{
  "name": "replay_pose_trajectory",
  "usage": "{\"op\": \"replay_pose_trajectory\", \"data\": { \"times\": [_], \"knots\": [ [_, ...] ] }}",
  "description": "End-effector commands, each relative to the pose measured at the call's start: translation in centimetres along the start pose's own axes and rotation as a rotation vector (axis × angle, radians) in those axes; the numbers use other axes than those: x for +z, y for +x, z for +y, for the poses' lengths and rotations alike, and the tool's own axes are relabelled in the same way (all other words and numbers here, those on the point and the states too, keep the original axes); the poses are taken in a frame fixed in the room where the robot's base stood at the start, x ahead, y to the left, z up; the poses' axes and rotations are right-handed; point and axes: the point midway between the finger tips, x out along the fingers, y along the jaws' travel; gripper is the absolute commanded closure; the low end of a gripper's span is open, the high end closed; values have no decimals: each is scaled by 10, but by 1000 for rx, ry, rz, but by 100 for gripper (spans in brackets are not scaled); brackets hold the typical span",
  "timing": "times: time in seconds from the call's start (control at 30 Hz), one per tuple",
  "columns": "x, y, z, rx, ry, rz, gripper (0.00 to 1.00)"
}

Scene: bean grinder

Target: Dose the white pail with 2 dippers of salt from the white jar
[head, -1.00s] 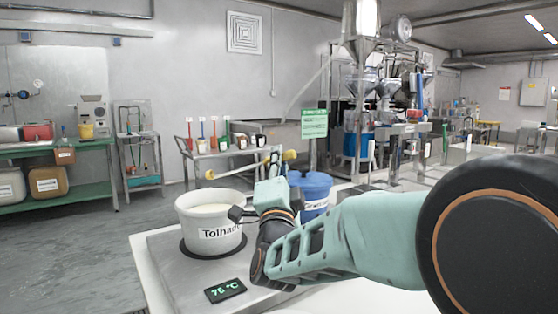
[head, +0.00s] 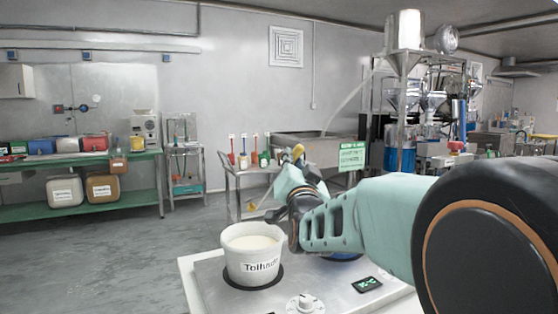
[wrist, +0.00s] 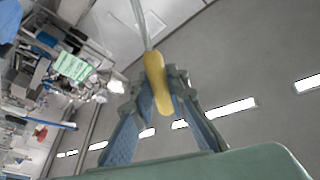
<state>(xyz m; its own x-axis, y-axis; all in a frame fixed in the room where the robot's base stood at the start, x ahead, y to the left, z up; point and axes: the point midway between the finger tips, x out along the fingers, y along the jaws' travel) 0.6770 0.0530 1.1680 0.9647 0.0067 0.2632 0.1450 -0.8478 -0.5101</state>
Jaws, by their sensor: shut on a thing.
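In the wrist view my gripper (wrist: 160,100) is shut on the yellow handle (wrist: 155,78) of a dipper, whose thin pale shaft runs upward. Yellow parts of this tool (head: 298,152) also show by the gripper in the head view. Whether its bowl holds salt cannot be told. I cannot identify the white jar.
A blue container (head: 345,256) is mostly hidden behind my arm. The plate (head: 207,275) carries a knob (head: 305,303) and a display (head: 367,285). A steel cart (head: 232,187) with several upright tools stands behind, with a green bench (head: 110,203) at left. Open floor lies left of the plate.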

Motion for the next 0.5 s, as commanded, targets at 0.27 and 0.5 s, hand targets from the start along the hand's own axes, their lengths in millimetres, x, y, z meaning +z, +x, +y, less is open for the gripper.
{"op": "replay_pose_trajectory", "data": {
  "times": [0.27,0.5],
  "knots": [
    [-3,8,-17,0,-68,-37,100],
    [-1,15,-30,-1,-137,-73,100]
  ]
}}
